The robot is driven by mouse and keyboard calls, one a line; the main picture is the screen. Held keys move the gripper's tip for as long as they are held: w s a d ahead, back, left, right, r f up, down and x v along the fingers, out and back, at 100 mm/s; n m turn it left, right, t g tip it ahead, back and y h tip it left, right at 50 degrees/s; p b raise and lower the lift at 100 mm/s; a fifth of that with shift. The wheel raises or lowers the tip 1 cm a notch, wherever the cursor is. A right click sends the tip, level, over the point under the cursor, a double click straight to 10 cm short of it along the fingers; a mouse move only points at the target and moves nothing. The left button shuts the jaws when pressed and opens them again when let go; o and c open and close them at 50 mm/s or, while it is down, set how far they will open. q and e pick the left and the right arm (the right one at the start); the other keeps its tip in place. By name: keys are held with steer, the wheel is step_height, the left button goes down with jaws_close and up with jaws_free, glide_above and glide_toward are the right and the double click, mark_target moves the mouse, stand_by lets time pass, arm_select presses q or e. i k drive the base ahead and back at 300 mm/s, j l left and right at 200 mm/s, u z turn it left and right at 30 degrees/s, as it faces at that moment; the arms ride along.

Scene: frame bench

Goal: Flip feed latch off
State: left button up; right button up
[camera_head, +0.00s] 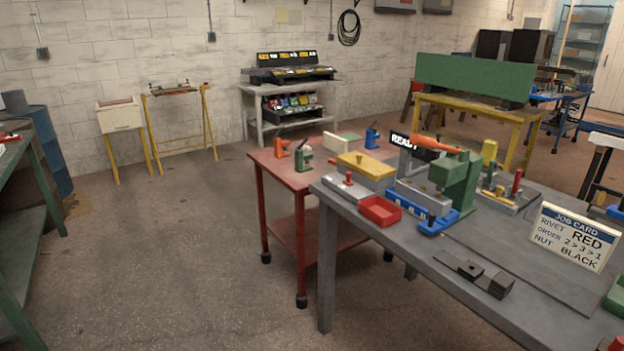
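No part that I can clearly identify as the feed latch shows at this size. The grey bench (450,290) on the right carries a green press (459,182) with an orange handle (434,144) on top and a blue base (437,222). A grey fixture with a red knob (348,178) sits at the bench's left corner. Another grey fixture with a red upright handle (517,182) stands right of the press. I cannot tell whether either is the latch or how it is set. Neither of my grippers is in view.
A red tray (379,210), dark flat pieces (486,278) and a job card (576,236) reading rivet red, order 2>3>1, nut black are on the bench. A red table (283,174) stands behind left. A green bench (30,215) is far left. Open floor lies between.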

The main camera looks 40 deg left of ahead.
mark_target(347, 182)
steer(key=u, duration=1.1)
